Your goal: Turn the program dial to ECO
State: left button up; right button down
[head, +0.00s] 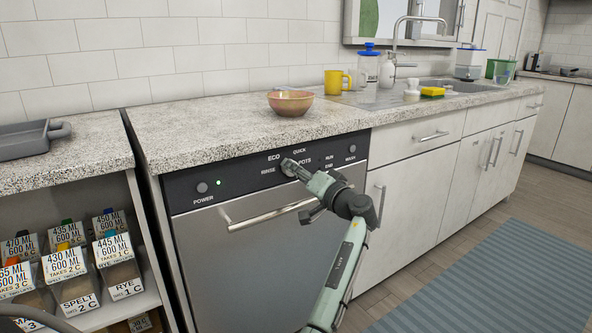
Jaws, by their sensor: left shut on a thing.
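The program dial (287,166) is on the dark control panel (235,181) of a steel-fronted dishwasher (255,265). Labels around it read ECO at upper left, QUICK above, RINSE at left and POTS at right. My left gripper (293,170) is shut on the dial, its arm reaching up from the bottom of the head view. The gripper covers most of the dial, so I cannot tell which label it points to. My right gripper is not in view.
A green light (218,183) glows beside the POWER button (202,187). The dishwasher's bar handle (270,215) runs below the panel. A bowl (290,103) and a yellow mug (337,82) stand on the counter above. Shelves with labelled bins (80,290) are at left.

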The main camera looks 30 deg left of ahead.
pick_arm(q)
jog(key=shift+m, duration=0.3)
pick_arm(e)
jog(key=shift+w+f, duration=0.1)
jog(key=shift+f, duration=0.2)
pick_arm(q)
jog(key=o, duration=1.2)
jog(key=shift+c, duration=0.2)
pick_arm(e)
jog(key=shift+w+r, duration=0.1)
pick_arm(q)
jog(key=shift+d, duration=0.15)
jog(key=v, duration=1.1)
jog(key=shift+s+d, duration=0.2)
jog(key=shift+d, duration=0.1)
